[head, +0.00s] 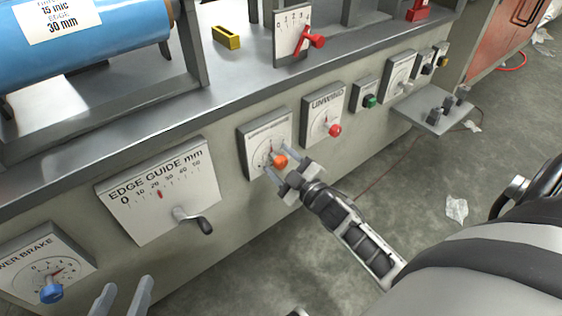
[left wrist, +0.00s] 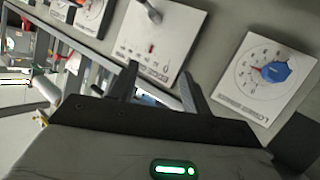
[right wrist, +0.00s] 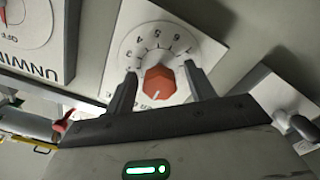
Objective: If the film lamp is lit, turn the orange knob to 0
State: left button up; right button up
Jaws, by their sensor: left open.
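The orange knob (head: 280,161) sits on a white dial plate (head: 254,138) on the machine's front panel. It also shows in the right wrist view (right wrist: 159,82), with a short white line on its face and numbers around it. My right gripper (head: 283,163) has its fingers on either side of the knob, with visible gaps, so it is open around it. My left gripper (head: 122,297) is open and empty at the bottom left, away from the orange knob. I cannot pick out a film lamp for certain; a small green button or lamp (head: 370,101) is to the right.
The panel also holds a blue knob (head: 51,290), an edge guide plate (head: 160,185) with a crank, and a red unwind knob (head: 334,130). A small shelf (head: 432,112) juts out at right. The floor in front is mostly clear.

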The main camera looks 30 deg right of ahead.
jog(key=shift+s, duration=0.55)
pick_arm(q)
jog(key=f+p, duration=0.1)
jog(key=a+f+g+p, duration=0.1)
jog(key=p, duration=0.1)
jog(key=shift+f+g+y, duration=0.15)
jog(key=shift+g+y, duration=0.15)
jog(key=shift+y, duration=0.1)
pick_arm(e)
jog(key=s+d, duration=0.1)
jog(key=s, duration=1.3)
jog(key=shift+s+d, duration=0.15)
jog(key=shift+s, duration=0.25)
pick_arm(q)
jog(key=shift+d, duration=0.1)
